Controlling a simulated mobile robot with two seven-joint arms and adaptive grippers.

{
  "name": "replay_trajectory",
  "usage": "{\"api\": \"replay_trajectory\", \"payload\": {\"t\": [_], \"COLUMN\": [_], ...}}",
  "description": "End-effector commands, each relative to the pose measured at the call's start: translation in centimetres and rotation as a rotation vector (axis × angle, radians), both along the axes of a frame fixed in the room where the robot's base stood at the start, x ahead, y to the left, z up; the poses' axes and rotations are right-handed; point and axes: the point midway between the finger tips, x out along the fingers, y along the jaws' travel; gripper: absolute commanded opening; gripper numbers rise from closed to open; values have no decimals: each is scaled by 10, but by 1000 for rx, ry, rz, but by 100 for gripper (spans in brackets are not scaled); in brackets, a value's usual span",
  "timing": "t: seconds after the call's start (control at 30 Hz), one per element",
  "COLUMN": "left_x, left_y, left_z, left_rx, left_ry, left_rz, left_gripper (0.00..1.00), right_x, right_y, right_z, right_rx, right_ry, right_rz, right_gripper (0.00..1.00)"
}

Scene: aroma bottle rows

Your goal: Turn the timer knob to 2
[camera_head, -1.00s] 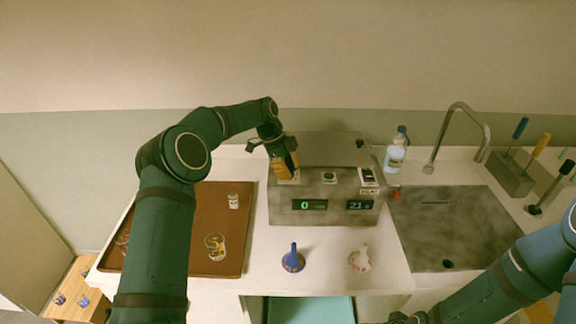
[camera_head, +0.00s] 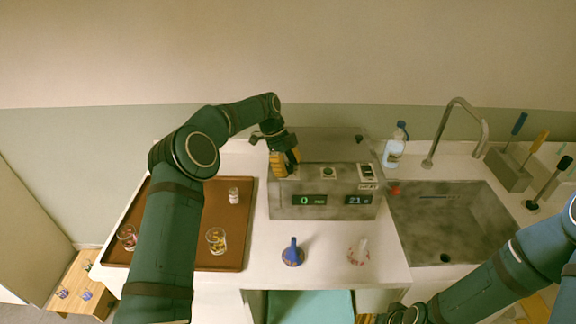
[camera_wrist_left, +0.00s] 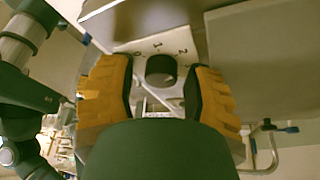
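The timer knob (camera_wrist_left: 161,69) is a dark round knob on a pale plate marked with small numerals, in the left wrist view. My left gripper (camera_wrist_left: 162,92) is open, with one orange-backed finger on each side of the knob and gaps showing between. In the head view my left gripper (camera_head: 284,163) is at the upper left of the grey machine (camera_head: 285,212) and hides the knob. The machine's green display (camera_head: 310,200) reads 0, and its other display (camera_head: 358,200) reads about 21. My right gripper (camera_head: 388,317) shows only partly at the bottom edge.
A brown tray (camera_head: 226,262) with glasses and a small bottle is on the left. A blue flask (camera_head: 292,253) and a pale flask (camera_head: 358,252) stand before the machine. A clear bottle (camera_head: 394,148), sink (camera_head: 445,225) and tool block (camera_head: 508,170) are on the right.

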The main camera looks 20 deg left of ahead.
Motion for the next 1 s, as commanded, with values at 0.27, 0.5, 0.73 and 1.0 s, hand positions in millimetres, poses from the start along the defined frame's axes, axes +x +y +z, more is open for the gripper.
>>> {"api": "replay_trajectory", "payload": {"t": [0.27,0.5,0.73,1.0], "left_x": [0,3,8,12], "left_y": [0,6,23,36], "left_z": [1,16,59,93], "left_rx": [0,1,0,0], "left_ry": [-3,-6,-8,-3], "left_rz": [2,3,3,2], "left_gripper": [61,61,61,61], "right_x": [0,0,0,0], "right_y": [0,0,0,0], "right_z": [0,0,0,0], "right_rx": [0,0,0,0], "right_ry": [0,0,0,0], "right_rz": [0,0,0,0], "right_gripper": [47,47,47,47]}}
